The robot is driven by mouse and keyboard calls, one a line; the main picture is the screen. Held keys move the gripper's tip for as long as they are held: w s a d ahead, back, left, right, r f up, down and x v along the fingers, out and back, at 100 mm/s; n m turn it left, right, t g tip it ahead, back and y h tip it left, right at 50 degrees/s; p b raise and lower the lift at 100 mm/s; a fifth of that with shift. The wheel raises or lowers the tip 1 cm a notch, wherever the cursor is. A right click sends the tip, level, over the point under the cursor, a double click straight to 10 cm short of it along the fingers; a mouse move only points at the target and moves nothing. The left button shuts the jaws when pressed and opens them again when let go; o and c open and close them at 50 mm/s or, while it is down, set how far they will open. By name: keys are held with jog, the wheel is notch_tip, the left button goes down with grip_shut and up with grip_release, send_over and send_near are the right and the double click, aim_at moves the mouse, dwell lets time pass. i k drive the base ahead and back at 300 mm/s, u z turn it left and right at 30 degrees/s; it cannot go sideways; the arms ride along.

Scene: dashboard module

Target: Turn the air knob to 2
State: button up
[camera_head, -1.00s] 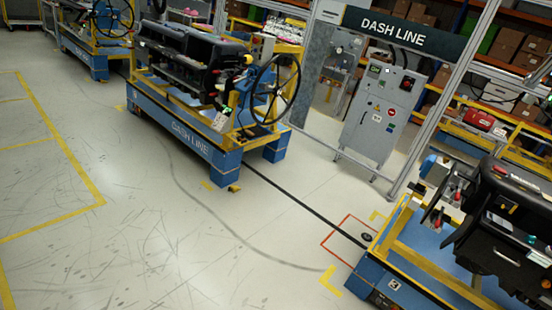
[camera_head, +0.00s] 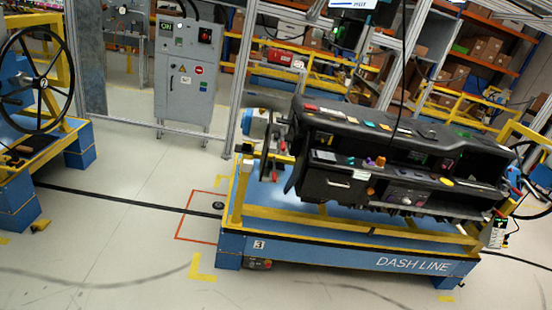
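A black dashboard module (camera_head: 335,180) rests on a blue and yellow cart (camera_head: 340,247) marked "DASH LINE" and "3", right of the middle. Small coloured parts lie along its top and shelf. A small control panel with round knobs (camera_head: 404,199) shows low on its front, right of centre. It is too small to tell which knob is the air knob or where it points. My gripper is not in view.
A grey electrical cabinet (camera_head: 186,75) stands at the back left. Another blue cart with a black steering wheel (camera_head: 37,80) is at the left edge. A black line and a red floor square (camera_head: 200,217) lie between. The floor in front is clear.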

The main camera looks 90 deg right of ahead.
aim_at(405, 200)
jog(key=z, duration=0.85)
jog(key=i, duration=0.1)
jog(key=z, duration=2.45)
jog(key=i, duration=0.45)
jog(key=u, duration=0.25)
jog(key=k, duration=0.35)
jog(key=z, duration=0.25)
